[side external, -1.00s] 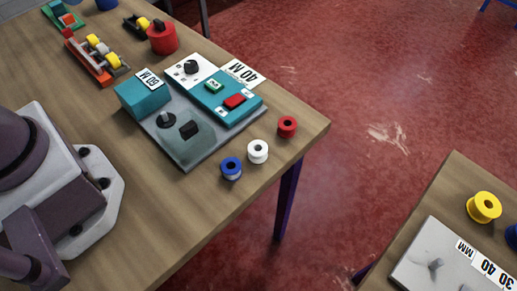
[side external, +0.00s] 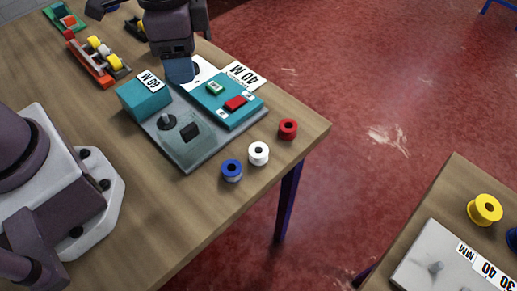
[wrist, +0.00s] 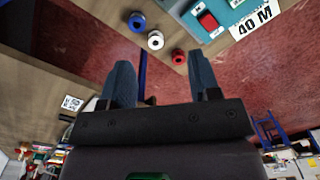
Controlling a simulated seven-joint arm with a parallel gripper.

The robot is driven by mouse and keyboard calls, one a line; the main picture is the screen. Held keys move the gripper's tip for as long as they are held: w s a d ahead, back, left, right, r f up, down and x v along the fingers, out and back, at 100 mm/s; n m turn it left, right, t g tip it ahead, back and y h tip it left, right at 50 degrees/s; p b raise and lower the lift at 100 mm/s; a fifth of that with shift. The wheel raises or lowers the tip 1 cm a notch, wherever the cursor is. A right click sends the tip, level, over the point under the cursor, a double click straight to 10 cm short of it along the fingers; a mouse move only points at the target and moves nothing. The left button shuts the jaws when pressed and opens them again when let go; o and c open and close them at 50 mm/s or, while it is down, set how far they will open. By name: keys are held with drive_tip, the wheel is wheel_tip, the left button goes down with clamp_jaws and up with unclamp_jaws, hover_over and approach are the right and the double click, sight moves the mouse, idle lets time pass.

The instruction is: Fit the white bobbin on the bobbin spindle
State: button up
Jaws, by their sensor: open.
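The white bobbin (side external: 258,154) stands on the table near its front edge, between the blue and red bobbins. It also shows in the wrist view (wrist: 156,40), beyond the fingertips. A dark upright post on a round base (side external: 167,121), which looks like the bobbin spindle, stands bare on the grey plate of the teal machine (side external: 185,155). My gripper (wrist: 160,60) is open and empty, with its two blue fingers apart. In the side view it is above the back of the machine, well away from the white bobbin; its fingertips are partly hard to make out there.
The blue bobbin (side external: 232,170) and red bobbin (side external: 288,128) stand close on either side of the white one. A teal block (side external: 143,95) and a small black block (side external: 190,131) flank the post. An orange rack (side external: 92,60) is at the back left.

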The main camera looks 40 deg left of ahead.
drive_tip(key=w+d+f+m+g, duration=0.1)
drive_tip(key=w+d+f+m, duration=0.3)
drive_tip(key=d+f+m, duration=0.5)
drive_tip(key=m, duration=0.1)
hover_over(257, 153)
drive_tip(key=s+d, duration=0.1)
drive_tip(key=s, duration=0.1)
drive_tip(key=shift+t, duration=0.4)
drive_tip(key=f, duration=0.8)
drive_tip(key=shift+w+f, duration=0.2)
drive_tip(key=shift+w, duration=0.05)
drive_tip(key=shift+w+f, duration=0.15)
drive_tip(key=shift+f, duration=1.3)
drive_tip(key=shift+w+f, duration=0.15)
drive_tip(key=shift+f, duration=1.25)
drive_tip(key=c, duration=0.8)
